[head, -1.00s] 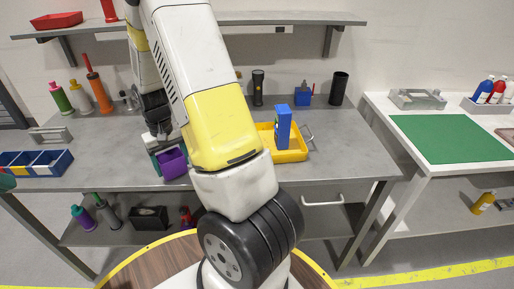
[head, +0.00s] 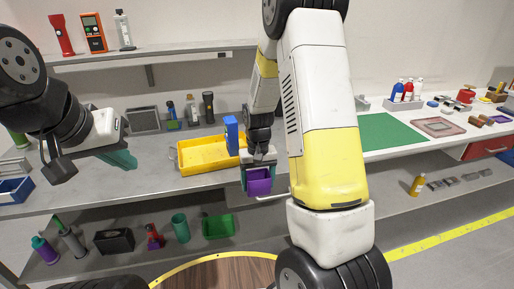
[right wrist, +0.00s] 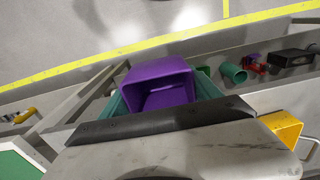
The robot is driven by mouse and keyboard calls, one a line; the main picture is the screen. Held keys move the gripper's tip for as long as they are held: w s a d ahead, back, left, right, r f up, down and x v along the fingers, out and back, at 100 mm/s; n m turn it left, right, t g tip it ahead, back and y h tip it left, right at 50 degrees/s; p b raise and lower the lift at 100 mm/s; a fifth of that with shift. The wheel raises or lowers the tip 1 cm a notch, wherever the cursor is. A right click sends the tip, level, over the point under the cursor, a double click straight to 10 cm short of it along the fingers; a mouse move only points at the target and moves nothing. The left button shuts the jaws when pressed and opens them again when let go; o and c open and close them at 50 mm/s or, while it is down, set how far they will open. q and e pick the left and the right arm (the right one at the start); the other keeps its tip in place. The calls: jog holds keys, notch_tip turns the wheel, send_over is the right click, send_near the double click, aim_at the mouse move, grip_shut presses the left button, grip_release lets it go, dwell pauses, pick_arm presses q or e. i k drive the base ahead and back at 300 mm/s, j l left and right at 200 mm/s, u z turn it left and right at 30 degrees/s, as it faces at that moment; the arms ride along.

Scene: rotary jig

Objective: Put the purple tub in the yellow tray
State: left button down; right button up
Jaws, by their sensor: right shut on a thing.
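The purple tub (head: 258,182) is held by my right gripper (head: 258,170), with teal fingers on either side of it. It hangs near the bench's front edge, to the right of and in front of the yellow tray (head: 195,165). In the right wrist view the tub (right wrist: 158,82) shows its open inside, and a corner of the yellow tray (right wrist: 284,128) shows at right. A blue box (head: 231,135) stands at the tray's right end. My left gripper (head: 120,159) is empty-looking above the bench at left; its finger gap is hidden.
A torch (head: 208,107) and other items stand behind the tray. A grey bin (head: 143,119) and a blue divided bin (head: 14,190) are at left. A side table with a green mat (head: 388,132) is at right. Bare bench lies left of the tray.

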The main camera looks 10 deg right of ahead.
aim_at(199, 158)
jog(key=i+j+z, duration=0.1)
jog(key=j+z, duration=0.65)
jog(key=j, duration=0.15)
jog(key=j+z, duration=0.35)
jog(key=j, duration=0.95)
jog(key=i, duration=0.4)
